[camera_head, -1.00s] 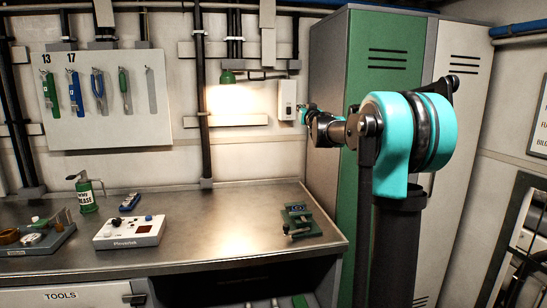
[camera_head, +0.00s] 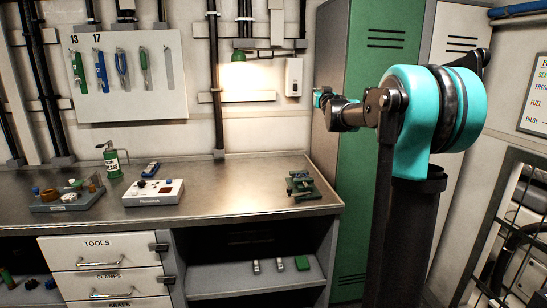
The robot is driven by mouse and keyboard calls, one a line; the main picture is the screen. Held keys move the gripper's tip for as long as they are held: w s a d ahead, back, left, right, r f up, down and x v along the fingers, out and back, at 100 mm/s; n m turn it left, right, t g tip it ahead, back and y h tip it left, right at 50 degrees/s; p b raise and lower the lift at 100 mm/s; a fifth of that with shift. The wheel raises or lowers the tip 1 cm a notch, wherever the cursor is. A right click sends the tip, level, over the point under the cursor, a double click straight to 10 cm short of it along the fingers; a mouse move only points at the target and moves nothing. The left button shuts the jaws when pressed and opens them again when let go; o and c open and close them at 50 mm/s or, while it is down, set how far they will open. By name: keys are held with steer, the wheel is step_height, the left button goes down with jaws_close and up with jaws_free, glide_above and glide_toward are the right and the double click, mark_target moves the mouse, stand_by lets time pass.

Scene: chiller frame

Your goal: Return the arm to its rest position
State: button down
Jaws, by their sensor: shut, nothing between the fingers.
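My arm stands at the right of the head view. Its large teal-and-black joint is near the camera, on a dark column. From it, dark links run left and away, ending in a small teal part in front of the green locker's left edge. No gripper fingers can be made out there, and the arm's own links may hide them. No object is seen held by the arm.
A steel workbench (camera_head: 235,190) spans the left and middle, bearing a white device (camera_head: 154,192), a green grease can (camera_head: 112,163) and a green fixture (camera_head: 301,186). A tool board (camera_head: 130,98) hangs above. A green locker (camera_head: 362,60) stands close behind my arm.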

steer(key=s+d+f+m+g+h, duration=0.2)
steer(key=s+d+f+g, duration=0.15)
steer(key=s+f, duration=0.9)
steer(key=s+d+f+m+g+h, duration=0.1)
steer(key=s+d+f+g+h, duration=0.2)
steer(key=s+f, duration=0.95)
steer(key=s+a+f+n+g+y, duration=0.1)
steer(key=s+f+g, duration=0.3)
steer(key=s+f, duration=0.8)
steer(key=s+a+f+n+g+y, duration=0.1)
steer(key=s+a+f+g, duration=0.3)
steer(key=s+f, duration=0.8)
steer(key=s+y, duration=0.1)
steer(key=s, duration=0.2)
